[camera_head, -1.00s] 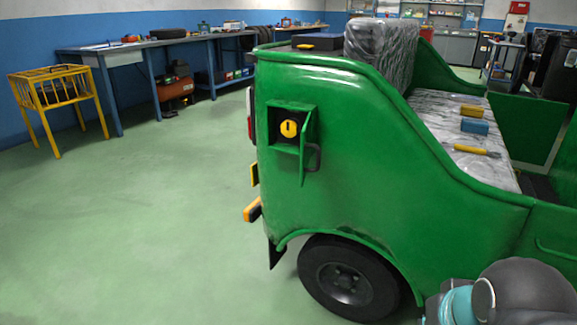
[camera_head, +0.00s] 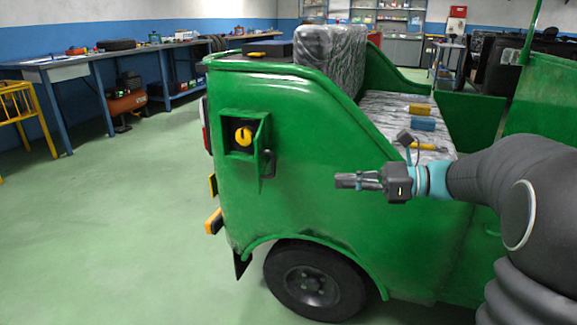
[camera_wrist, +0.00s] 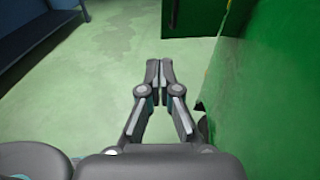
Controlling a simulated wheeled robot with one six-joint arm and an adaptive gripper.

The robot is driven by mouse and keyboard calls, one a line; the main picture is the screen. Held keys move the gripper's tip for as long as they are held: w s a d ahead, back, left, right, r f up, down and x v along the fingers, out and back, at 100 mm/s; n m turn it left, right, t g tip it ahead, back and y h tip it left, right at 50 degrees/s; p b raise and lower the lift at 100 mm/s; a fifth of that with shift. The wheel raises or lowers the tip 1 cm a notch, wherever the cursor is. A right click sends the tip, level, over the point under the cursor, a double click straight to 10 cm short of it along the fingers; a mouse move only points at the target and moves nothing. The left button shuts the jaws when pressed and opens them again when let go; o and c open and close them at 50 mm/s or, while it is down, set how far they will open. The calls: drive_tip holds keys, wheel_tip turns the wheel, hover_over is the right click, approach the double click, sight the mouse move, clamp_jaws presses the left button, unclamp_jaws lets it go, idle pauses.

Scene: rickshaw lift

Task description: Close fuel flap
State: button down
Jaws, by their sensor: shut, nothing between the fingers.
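The green fuel flap (camera_head: 262,148) stands open, swung out at the right side of its recess on the green rickshaw (camera_head: 310,190). It has a dark handle (camera_head: 268,165). The yellow fuel cap (camera_head: 243,137) shows inside the dark recess. My gripper (camera_head: 338,181) is to the right of the flap and a little lower, apart from it, pointing left. In the wrist view my gripper (camera_wrist: 159,65) has its fingertips together with nothing between them. A green panel edge at the top of the wrist view may be the flap; I cannot tell.
The rickshaw's green side wall (camera_wrist: 275,100) runs close along the right in the wrist view. A yellow block (camera_head: 416,109), a blue block (camera_head: 422,124) and a yellow-handled tool lie on the seat. A blue workbench (camera_head: 110,57) stands at the back left.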

drive_tip(key=w+a+m+y, duration=0.1)
drive_tip(key=w+a, duration=0.4)
drive_tip(key=a, duration=0.7)
drive_tip(key=shift+r+t, duration=0.3)
drive_tip(key=shift+s+a, duration=0.1)
drive_tip(key=shift+a, duration=0.05)
